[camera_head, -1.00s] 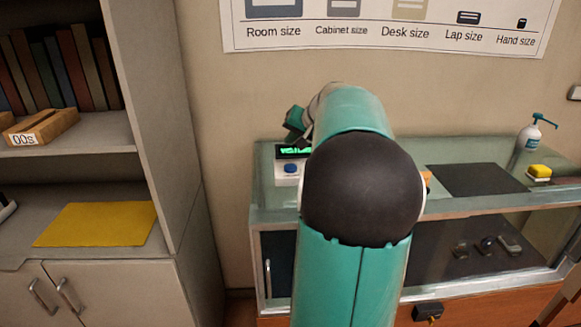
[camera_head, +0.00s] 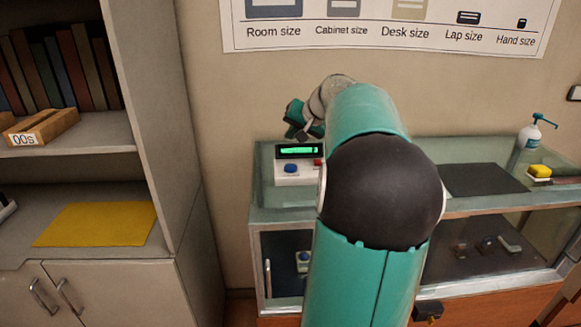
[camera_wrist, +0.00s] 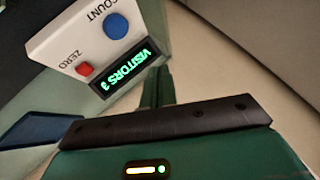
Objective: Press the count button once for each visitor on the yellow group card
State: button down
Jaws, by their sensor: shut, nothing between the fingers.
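The white counter box (camera_head: 299,170) stands on the glass case top, with a blue count button (camera_head: 291,168), a small red zero button (camera_head: 318,162) and a lit green display (camera_head: 297,151). In the wrist view the blue button (camera_wrist: 116,26) is labelled COUNT, the red one (camera_wrist: 85,69) ZERO, and the display (camera_wrist: 125,66) reads VISITORS with a digit that looks like 3. My gripper (camera_head: 292,131) is shut and empty, above and behind the box, clear of the blue button; its fingers (camera_wrist: 157,88) also show in the wrist view. I see no yellow card with readable visitors.
A blank yellow sheet (camera_head: 97,224) lies on the left shelf (camera_head: 60,192). A size chart (camera_head: 390,25) hangs on the wall.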

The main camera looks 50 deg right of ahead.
aim_at(293, 168)
jog(key=shift+f, duration=3.5)
jog(key=shift+f, duration=0.45)
jog(key=shift+f, duration=0.45)
jog(key=shift+r, duration=0.9)
jog(key=shift+r, duration=2.5)
